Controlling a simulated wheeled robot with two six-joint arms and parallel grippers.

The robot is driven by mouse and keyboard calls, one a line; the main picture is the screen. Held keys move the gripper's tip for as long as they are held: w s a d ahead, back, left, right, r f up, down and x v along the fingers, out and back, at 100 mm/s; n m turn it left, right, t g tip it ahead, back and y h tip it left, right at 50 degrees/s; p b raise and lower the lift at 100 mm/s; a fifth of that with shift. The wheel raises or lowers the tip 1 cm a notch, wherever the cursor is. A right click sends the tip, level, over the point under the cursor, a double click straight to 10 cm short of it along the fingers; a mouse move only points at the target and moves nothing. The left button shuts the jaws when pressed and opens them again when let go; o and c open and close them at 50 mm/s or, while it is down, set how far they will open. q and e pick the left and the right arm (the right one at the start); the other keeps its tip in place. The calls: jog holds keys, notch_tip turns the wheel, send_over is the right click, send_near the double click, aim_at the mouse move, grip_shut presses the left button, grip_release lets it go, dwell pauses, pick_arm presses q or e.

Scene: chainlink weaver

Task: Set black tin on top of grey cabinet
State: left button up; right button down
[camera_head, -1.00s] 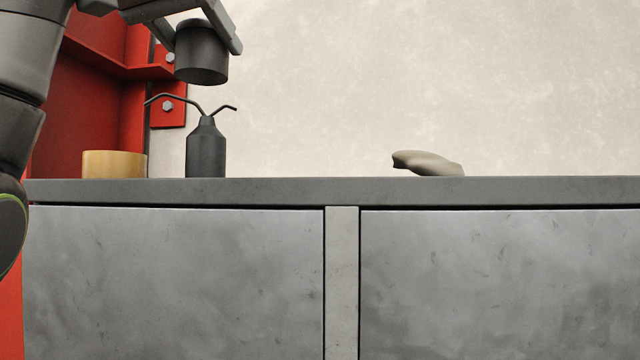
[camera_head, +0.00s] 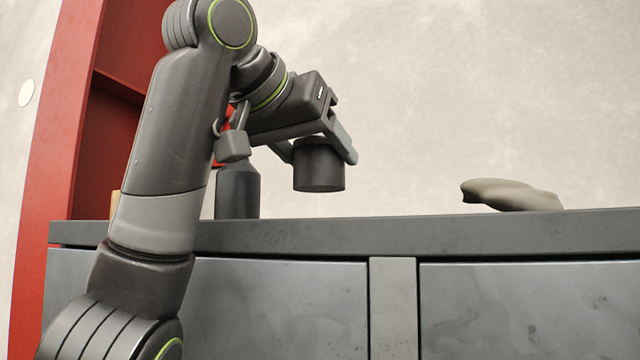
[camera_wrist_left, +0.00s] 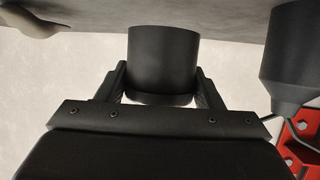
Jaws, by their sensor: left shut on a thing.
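The black tin (camera_head: 319,166) is a short dark cylinder. It hangs upright in my left gripper (camera_head: 318,145), which is shut on it. In the left wrist view the tin (camera_wrist_left: 163,58) sits between the two fingers (camera_wrist_left: 160,85). The grey cabinet (camera_head: 500,233) spans the lower part of the head view, and its top also shows in the left wrist view (camera_wrist_left: 225,12). In the head view the tin's underside appears a little above the cabinet top's edge, with a gap. My right gripper is not in view.
A dark bottle (camera_head: 237,190) stands on the cabinet left of the tin, partly behind my arm; it is close in the left wrist view (camera_wrist_left: 290,60). A beige lump (camera_head: 510,195) lies to the right. Between tin and lump the top looks clear. A red frame (camera_head: 60,150) stands at the left.

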aim_at(304, 172)
pick_arm(q)
jog(key=shift+f, duration=0.45)
jog(key=shift+s+a+f, duration=0.1)
jog(key=shift+s+f, duration=0.1)
jog(key=shift+f, duration=0.25)
jog(key=shift+s+a+f, duration=0.1)
jog(key=shift+s+f, duration=0.05)
jog(key=shift+f, duration=0.55)
jog(key=shift+w+d+f, duration=0.1)
jog(key=shift+w+f, duration=0.15)
jog(key=shift+f, duration=0.05)
jog(key=shift+s+f, duration=0.2)
jog(key=o, duration=1.1)
jog(key=shift+w, duration=0.1)
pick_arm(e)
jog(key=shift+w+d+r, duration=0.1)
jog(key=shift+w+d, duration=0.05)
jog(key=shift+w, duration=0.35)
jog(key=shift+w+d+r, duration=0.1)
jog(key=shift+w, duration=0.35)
pick_arm(q)
jog(key=shift+r, duration=0.1)
